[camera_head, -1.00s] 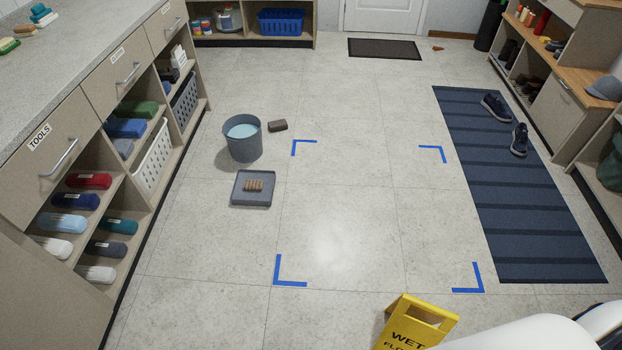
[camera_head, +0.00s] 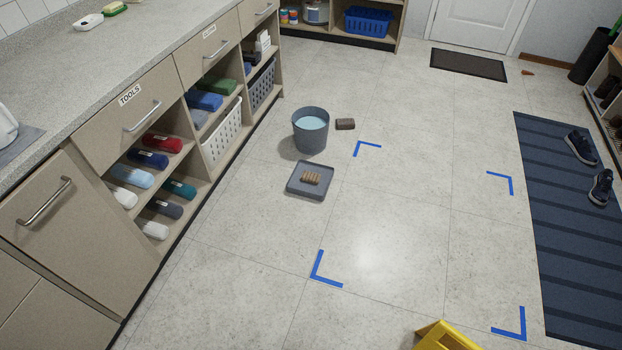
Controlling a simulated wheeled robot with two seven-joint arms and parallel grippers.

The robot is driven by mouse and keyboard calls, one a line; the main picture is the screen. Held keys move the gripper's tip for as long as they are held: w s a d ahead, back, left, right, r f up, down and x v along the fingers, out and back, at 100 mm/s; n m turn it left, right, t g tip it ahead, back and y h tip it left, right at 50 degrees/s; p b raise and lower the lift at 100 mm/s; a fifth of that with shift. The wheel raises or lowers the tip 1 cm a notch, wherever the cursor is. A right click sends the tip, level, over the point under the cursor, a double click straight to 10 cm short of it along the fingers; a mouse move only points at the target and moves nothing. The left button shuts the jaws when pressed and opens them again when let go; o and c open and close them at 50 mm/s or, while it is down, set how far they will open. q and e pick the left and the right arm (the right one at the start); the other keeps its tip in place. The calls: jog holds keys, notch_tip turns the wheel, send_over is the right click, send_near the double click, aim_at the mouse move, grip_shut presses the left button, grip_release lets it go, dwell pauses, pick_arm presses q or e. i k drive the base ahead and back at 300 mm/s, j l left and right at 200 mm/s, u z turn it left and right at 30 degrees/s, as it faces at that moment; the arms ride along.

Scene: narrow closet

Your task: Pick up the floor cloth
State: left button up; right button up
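No item is clearly marked as the floor cloth. Several rolled, labelled cloths lie in the open shelf on the left: red (camera_head: 161,143), dark blue (camera_head: 148,159), light blue (camera_head: 132,175), teal (camera_head: 180,188), grey (camera_head: 163,208) and white (camera_head: 150,228). Folded blue (camera_head: 204,101) and green (camera_head: 217,84) cloths lie in the section beside them. A brown ridged item (camera_head: 310,177) lies on a grey tray (camera_head: 297,191). Neither gripper shows.
A grey bucket (camera_head: 310,140) of water stands on the floor near the tray. Blue tape corners (camera_head: 322,274) mark a bare floor area. A yellow sign (camera_head: 447,337) stands at the bottom edge. A striped mat (camera_head: 570,235) with shoes is at right. The counter (camera_head: 120,55) runs along the left.

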aim_at(308, 176)
jog(key=i+j, duration=0.2)
jog(key=i, duration=0.25)
jog(key=i+j+u, duration=0.15)
jog(key=i, duration=0.25)
jog(key=i+j, duration=0.2)
jog(key=i, duration=0.25)
jog(key=u, duration=0.05)
